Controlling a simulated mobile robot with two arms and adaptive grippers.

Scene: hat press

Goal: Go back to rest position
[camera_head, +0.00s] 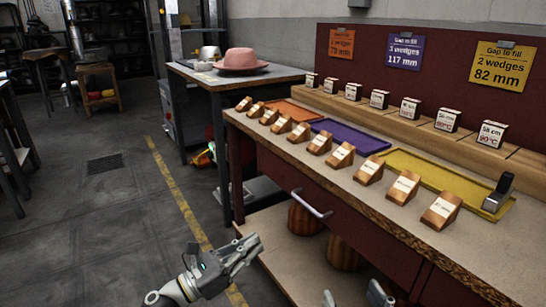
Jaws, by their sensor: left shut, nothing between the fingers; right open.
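My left gripper (254,243) is low in front of the bench, left of its red drawer front, pointing right. Its fingers are together with nothing seen between them. My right gripper (353,295) shows only as two fingertips at the bottom edge, spread apart with nothing seen between them. The rest of my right arm is out of frame. Both grippers appear below the bench top (313,169) and apart from the objects on it.
Several wooden wedges (340,156) line the bench's front edge. Behind them are orange (292,110), purple (350,137) and yellow (434,171) trays. A pink hat (240,60) sits on a table farther back. Open floor (90,230) lies to the left.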

